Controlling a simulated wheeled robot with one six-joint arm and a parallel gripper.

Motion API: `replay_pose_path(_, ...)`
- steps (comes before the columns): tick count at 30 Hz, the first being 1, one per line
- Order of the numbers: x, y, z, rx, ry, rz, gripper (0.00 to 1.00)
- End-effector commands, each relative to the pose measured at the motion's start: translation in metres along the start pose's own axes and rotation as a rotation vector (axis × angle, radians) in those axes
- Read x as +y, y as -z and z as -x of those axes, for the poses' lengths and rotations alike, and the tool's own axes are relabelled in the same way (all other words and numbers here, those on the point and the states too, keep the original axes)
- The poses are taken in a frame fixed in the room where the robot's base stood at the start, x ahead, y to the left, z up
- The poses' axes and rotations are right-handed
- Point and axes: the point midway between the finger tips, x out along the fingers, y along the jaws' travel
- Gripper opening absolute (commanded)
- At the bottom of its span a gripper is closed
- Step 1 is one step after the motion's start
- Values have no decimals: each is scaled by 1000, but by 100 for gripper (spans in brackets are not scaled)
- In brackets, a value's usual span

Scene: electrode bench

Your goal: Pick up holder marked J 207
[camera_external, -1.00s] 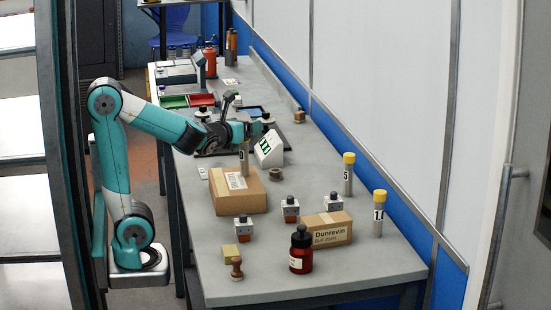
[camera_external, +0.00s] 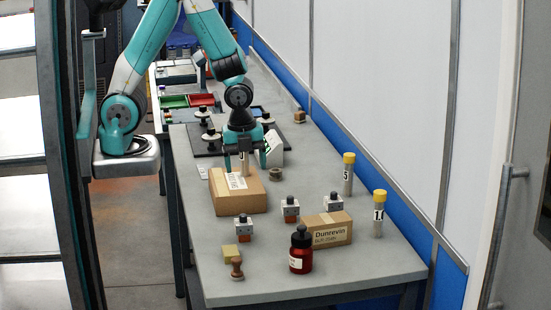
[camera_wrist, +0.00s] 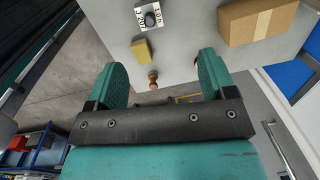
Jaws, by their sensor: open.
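The holder marked J 207 (camera_wrist: 141,20) is a small block with a white labelled top and a black knob, at the top of the wrist view. In the external view a matching holder (camera_external: 243,228), with a white upper part and orange-red base, stands near the bench's left front edge by a yellow block. My gripper (camera_external: 245,160) is over the bench at the cardboard box's far end, well behind this holder. In the wrist view my gripper (camera_wrist: 158,76) is open, its teal fingers apart with nothing held between them.
Near the holder are the yellow block (camera_external: 230,251), a wooden stamp (camera_external: 237,269) and a red bottle (camera_external: 301,252). Two similar holders (camera_external: 290,209) (camera_external: 333,202) stand right. A cardboard box (camera_external: 238,193) lies behind; the Dunrevin box (camera_external: 325,230) lies right.

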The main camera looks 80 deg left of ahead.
Motion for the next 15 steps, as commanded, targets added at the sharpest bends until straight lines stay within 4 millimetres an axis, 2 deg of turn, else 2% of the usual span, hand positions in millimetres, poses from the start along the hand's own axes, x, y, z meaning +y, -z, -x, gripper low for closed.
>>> replay_pose_path(1, 6, 5, 10, 11, -34, 13, 77)
replay_pose_path(5, 14, 12, 6, 27, -76, 36, 77)
replay_pose_path(8, 16, 13, -8, 28, -83, 38, 77)
replay_pose_path(15, 19, 14, -52, 27, -82, 38, 77)
